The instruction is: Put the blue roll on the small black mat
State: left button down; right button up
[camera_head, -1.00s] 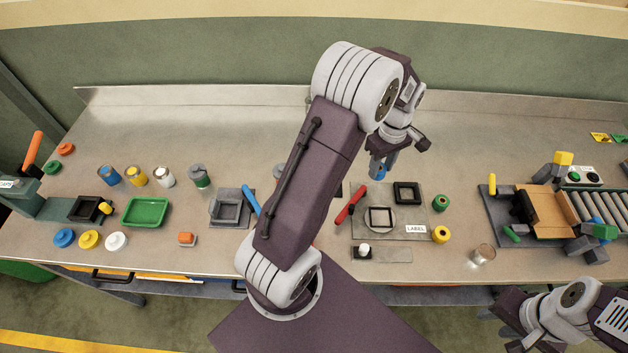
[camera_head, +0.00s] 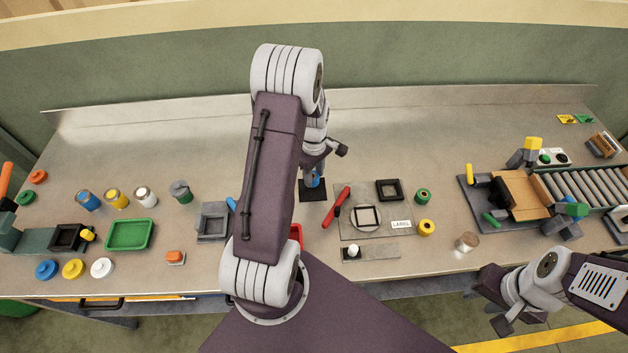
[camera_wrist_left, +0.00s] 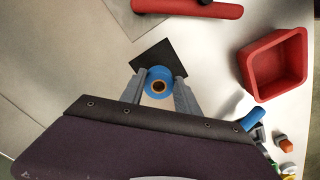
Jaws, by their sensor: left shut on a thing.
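The blue roll (camera_wrist_left: 159,86) is between the fingers of my left gripper (camera_wrist_left: 160,88), which is shut on it. In the head view the blue roll (camera_head: 313,181) shows under my left gripper (camera_head: 313,176). The small black mat (camera_head: 312,194) lies on the table beneath; in the left wrist view the mat (camera_wrist_left: 172,54) spreads behind and beside the roll. The roll overlaps the mat in both views; I cannot tell whether they touch. My right gripper (camera_head: 503,322) is at the lower right, off the table's front edge; its fingers are unclear.
A red bin (camera_wrist_left: 275,62) stands close by, mostly hidden by my arm in the head view.

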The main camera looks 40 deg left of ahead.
aim_at(314, 177)
pick_arm(q)
notch_tip(314, 177, down, 4)
jog(key=shift+d+r+p, duration=0.1)
jog(key=shift+r+p, duration=0.05)
jog(key=shift+p, duration=0.3)
jog(key=shift+a+f, duration=0.2)
jog(key=shift+d+f, duration=0.1)
jog(key=shift+d, duration=0.05)
jog(key=c, duration=0.9)
grip_release()
